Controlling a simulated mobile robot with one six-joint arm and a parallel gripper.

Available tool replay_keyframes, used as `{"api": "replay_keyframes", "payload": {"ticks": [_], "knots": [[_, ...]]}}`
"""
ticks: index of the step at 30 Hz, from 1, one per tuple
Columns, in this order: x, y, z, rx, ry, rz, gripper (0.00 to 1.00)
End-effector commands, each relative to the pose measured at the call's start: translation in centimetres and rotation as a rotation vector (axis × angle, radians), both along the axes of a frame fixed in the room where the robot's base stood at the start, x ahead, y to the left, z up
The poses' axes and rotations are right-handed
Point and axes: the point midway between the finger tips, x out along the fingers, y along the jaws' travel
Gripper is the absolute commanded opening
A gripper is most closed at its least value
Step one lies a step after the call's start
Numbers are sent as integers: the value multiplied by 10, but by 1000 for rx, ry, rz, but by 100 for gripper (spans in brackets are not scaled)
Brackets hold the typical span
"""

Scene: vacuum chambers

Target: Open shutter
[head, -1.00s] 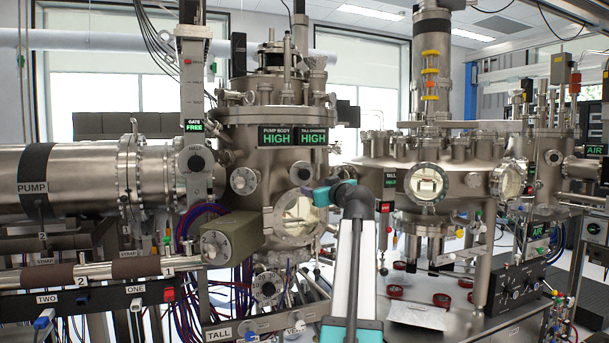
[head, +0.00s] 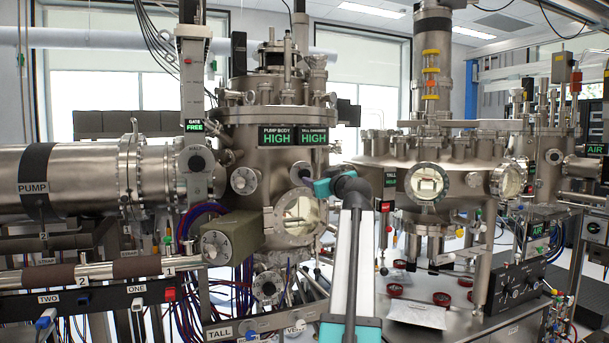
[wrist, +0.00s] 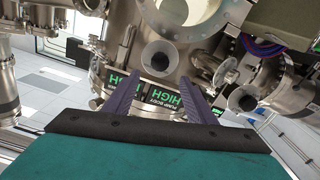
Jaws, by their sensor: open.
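No part labelled as a shutter can be made out. The tall steel chamber (head: 265,160) stands at the centre left in the head view, with a round glass viewport (head: 298,215) low on its front. My gripper (head: 318,188) shows as a teal end just in front of and above that viewport; its fingers are not clear there. In the wrist view, my gripper (wrist: 161,57) is open and empty, its two dark fingers apart. Between and beyond them is the chamber wall with a dark round port (wrist: 160,54). The chamber appears upside down there.
HIGH and FREE signs glow green on the chamber (head: 294,136) and the gate valve (head: 194,126). A large pump cylinder (head: 70,182) lies at left. A wider chamber (head: 450,170) stands at right above a bench with red rings (head: 395,290). An olive box (head: 230,236) juts out low.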

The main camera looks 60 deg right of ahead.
Motion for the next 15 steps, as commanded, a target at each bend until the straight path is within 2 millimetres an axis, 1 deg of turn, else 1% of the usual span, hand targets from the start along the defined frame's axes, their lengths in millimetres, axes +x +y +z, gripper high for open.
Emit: {"api": "replay_keyframes", "payload": {"ticks": [1,3,15], "knots": [[7,-6,2,2,0,1,51],[15,-12,2,1,1,2,51],[58,-44,3,1,1,1,51]]}}
